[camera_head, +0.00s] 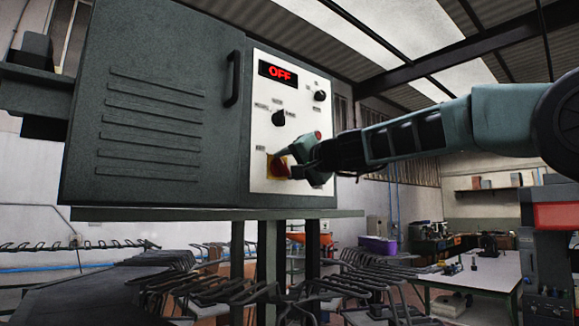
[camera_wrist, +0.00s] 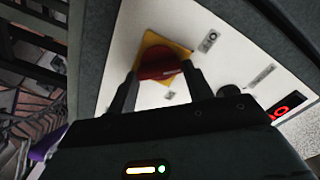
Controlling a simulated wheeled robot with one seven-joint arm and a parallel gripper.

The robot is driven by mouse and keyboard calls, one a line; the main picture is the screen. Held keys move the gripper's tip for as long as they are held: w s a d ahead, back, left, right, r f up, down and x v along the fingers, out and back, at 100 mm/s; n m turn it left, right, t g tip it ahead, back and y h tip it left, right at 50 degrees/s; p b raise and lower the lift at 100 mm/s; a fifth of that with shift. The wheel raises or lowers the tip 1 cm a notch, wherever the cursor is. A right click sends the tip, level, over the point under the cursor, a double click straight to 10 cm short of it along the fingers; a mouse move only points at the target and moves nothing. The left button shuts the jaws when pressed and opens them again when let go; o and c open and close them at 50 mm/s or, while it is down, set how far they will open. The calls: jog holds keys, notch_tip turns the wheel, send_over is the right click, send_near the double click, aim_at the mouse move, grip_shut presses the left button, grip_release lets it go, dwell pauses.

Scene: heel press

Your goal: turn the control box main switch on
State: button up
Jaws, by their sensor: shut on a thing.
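The control box (camera_head: 155,120) is a dark grey-green cabinet with a white control panel (camera_head: 262,140) on its right part. Its display (camera_head: 278,72) reads OFF in red. The main switch is a red knob on a yellow square plate (camera_head: 270,168), low on the panel, and the gripper partly covers it there. In the wrist view the red main switch (camera_wrist: 160,63) sits between my two fingers. My gripper (camera_head: 290,165) is shut on that knob, with one finger on each side. Part of the red knob and yellow plate is hidden.
Black knobs (camera_head: 279,117) and (camera_head: 320,96) sit above the switch, and a red button (camera_head: 318,135) is close to my gripper. A door handle (camera_head: 233,78) stands out left of the panel. Wire racks (camera_head: 210,285) stand below the box.

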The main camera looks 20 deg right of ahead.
jog(key=m+b, duration=0.1)
jog(key=m, duration=0.4)
jog(key=shift+f, duration=0.15)
jog(key=m, duration=0.3)
jog(key=shift+m, duration=0.4)
jog(key=m, duration=0.4)
jog(key=shift+f, duration=0.1)
jog(key=shift+f+m, duration=0.1)
jog(key=shift+m, duration=1.9)
jog(key=o, duration=1)
jog(key=shift+p, duration=0.3)
